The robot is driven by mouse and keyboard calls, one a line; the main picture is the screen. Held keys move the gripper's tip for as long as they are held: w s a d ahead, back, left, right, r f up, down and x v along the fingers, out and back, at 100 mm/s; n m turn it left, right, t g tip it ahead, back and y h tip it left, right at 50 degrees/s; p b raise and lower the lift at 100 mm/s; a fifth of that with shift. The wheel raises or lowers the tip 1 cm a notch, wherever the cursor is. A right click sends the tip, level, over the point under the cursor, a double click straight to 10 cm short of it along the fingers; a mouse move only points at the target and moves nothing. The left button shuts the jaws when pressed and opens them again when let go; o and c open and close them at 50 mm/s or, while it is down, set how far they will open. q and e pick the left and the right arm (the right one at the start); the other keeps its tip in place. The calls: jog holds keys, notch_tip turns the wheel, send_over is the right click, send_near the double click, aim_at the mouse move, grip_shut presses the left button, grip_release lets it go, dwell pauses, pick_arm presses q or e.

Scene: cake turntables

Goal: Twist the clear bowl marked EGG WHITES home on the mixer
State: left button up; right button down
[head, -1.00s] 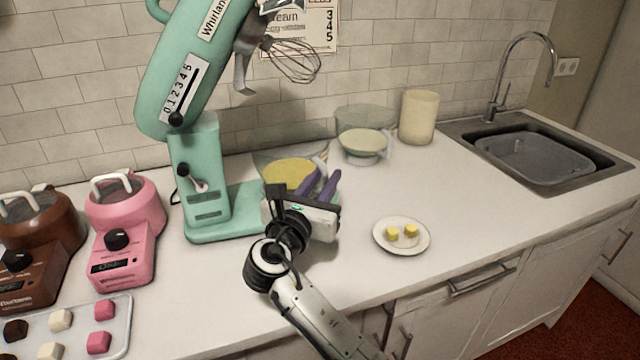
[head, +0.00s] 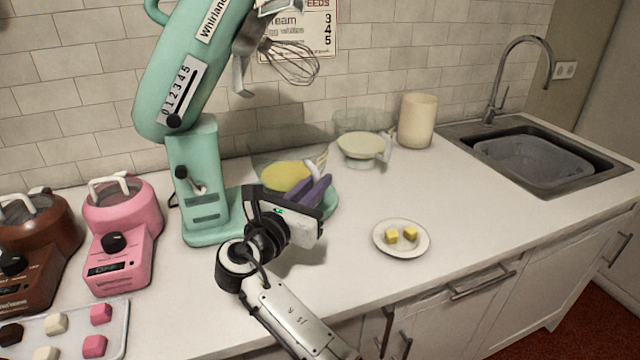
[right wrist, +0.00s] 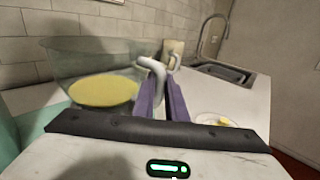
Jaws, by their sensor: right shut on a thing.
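A clear bowl with yellow contents (head: 285,176) stands on the base of the mint-green mixer (head: 192,190), under its tilted-up head. No EGG WHITES mark is readable on it. My right gripper (head: 317,187) is at the bowl's front right side, its purple fingers shut on the bowl's handle. In the right wrist view the pale handle (right wrist: 153,66) rises between the fingers, and the bowl (right wrist: 75,62) is at left. A second clear bowl with pale contents (head: 358,147) stands behind to the right. My left gripper is not in view.
A whisk (head: 290,62) hangs from the raised mixer head. A cream canister (head: 416,120) stands near the wall, and a plate with yellow cubes (head: 385,250) lies to the right. Pink (head: 120,230) and brown (head: 40,240) appliances stand left. The counter toward the sink (head: 545,155) is clear.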

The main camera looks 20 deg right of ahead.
jog(key=shift+s+a+m+g+h+b, duration=0.1)
jog(key=shift+a+m+g+h+b, duration=0.6)
jog(key=shift+a+g+b, duration=0.15)
